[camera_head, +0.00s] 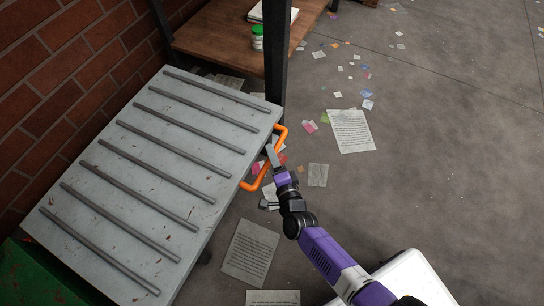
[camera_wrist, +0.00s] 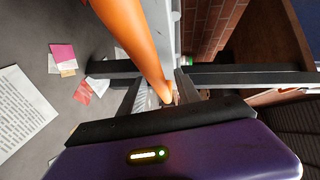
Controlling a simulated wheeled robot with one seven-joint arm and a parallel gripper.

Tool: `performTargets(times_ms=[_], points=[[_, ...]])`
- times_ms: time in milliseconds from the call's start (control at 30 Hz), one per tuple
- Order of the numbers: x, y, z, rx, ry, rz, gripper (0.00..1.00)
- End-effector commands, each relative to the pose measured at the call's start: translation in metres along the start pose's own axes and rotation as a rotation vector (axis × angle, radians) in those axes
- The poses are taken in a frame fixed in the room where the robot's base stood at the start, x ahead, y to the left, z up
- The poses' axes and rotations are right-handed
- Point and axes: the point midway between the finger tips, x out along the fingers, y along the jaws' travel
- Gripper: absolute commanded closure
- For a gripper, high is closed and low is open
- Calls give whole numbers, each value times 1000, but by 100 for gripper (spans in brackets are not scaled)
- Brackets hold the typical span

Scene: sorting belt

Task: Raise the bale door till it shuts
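The bale door (camera_head: 150,180) is a grey ribbed panel, swung down and lying close to flat in the head view. Its lower left end meets a green body (camera_head: 35,275). An orange bar handle (camera_head: 252,186) sticks out from its right edge. My gripper (camera_head: 272,157) is at the middle of this handle. In the wrist view the orange handle (camera_wrist: 138,40) runs down from the top to between my two dark fingers (camera_wrist: 160,92). The fingers stand apart, one on each side of the bar, with a small gap showing. The contact points are partly hidden.
A dark post (camera_head: 277,55) and a wooden shelf (camera_head: 215,40) with a green-lidded jar (camera_head: 257,38) stand just behind the door. A brick wall (camera_head: 60,80) is on the left. Papers (camera_head: 350,131) and scraps litter the otherwise open floor at right.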

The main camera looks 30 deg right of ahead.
Motion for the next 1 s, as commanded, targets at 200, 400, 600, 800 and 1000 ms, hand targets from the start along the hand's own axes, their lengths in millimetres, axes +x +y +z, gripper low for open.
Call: performTargets(times_ms=[200, 400, 600, 800, 1000], points=[[4, 0, 0, -1, -1, 2, 60], [4, 0, 0, -1, -1, 1, 76], [4, 0, 0, -1, -1, 1, 100], [4, 0, 0, -1, -1, 2, 100], [4, 1, 0, -1, -1, 2, 100]])
